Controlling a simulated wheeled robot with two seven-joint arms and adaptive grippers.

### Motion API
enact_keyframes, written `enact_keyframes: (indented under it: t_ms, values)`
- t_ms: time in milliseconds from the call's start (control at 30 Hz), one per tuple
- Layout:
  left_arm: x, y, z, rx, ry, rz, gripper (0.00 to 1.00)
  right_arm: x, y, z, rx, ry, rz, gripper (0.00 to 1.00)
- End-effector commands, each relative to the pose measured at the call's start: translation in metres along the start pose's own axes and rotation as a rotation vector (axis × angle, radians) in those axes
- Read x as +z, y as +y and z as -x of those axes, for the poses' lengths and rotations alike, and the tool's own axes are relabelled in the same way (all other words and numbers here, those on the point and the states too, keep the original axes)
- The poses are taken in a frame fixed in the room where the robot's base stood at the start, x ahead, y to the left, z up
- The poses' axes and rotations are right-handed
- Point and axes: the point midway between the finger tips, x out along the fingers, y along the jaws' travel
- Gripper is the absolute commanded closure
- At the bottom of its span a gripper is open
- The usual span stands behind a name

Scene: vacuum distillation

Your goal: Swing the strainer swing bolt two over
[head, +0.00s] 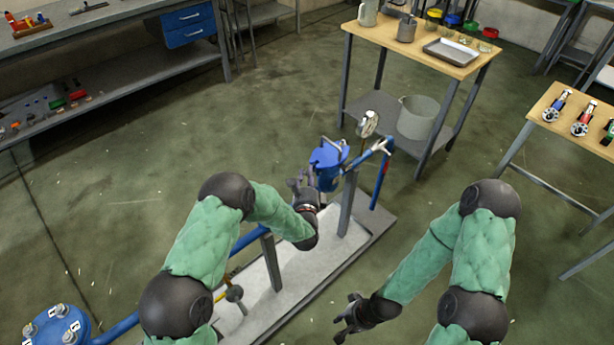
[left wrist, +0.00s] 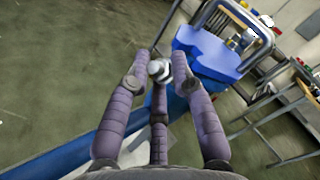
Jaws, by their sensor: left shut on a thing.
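The blue strainer (head: 328,161) sits on the blue pipe run in the middle of the head view. It also shows in the left wrist view as a blue body with a lobed cover (left wrist: 210,55). My left gripper (head: 302,186) is at the strainer's left side. In the left wrist view its purple fingers (left wrist: 163,72) are closed around a small grey metal bolt end (left wrist: 158,68), which looks like a swing bolt at the cover's edge. The bolt's lower part is hidden by the fingers. My right gripper (head: 350,312) hangs low and empty, fingers apart, away from the strainer.
The pipe run stands on grey posts (head: 271,262) over a pale tray (head: 318,258). A pressure gauge (head: 369,123) rises behind the strainer. A wooden-topped cart (head: 408,48) with a bucket (head: 417,117) stands behind. A blue flange (head: 57,327) is at lower left. Floor at left is clear.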

Motion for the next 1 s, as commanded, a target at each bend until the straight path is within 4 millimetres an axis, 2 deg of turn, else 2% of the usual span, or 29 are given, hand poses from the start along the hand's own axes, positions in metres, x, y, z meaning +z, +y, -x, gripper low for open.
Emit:
enact_keyframes:
  t_ms: [200,400,867,900,967,1000]
  values:
    - [0.005,-0.009,-0.001,0.062,0.039,-0.074,1.0,0.001,-0.009,0.026,0.0,0.0,0.0,0.67]
    - [0.005,-0.012,-0.003,0.117,0.075,-0.143,1.0,0.002,-0.015,0.043,0.0,0.0,0.0,0.67]
    - [0.003,-0.01,-0.003,0.14,0.092,-0.174,1.0,0.002,-0.017,0.047,0.0,0.0,0.0,0.67]
    - [0.003,-0.01,-0.003,0.14,0.092,-0.174,0.74,0.002,-0.017,0.047,0.0,0.0,0.0,0.67]
    - [0.003,-0.01,-0.003,0.14,0.092,-0.174,0.6,0.002,-0.017,0.047,0.0,0.0,0.0,0.67]
    - [0.003,-0.01,-0.003,0.14,0.092,-0.173,0.6,0.002,-0.017,0.047,0.0,0.0,0.0,0.67]
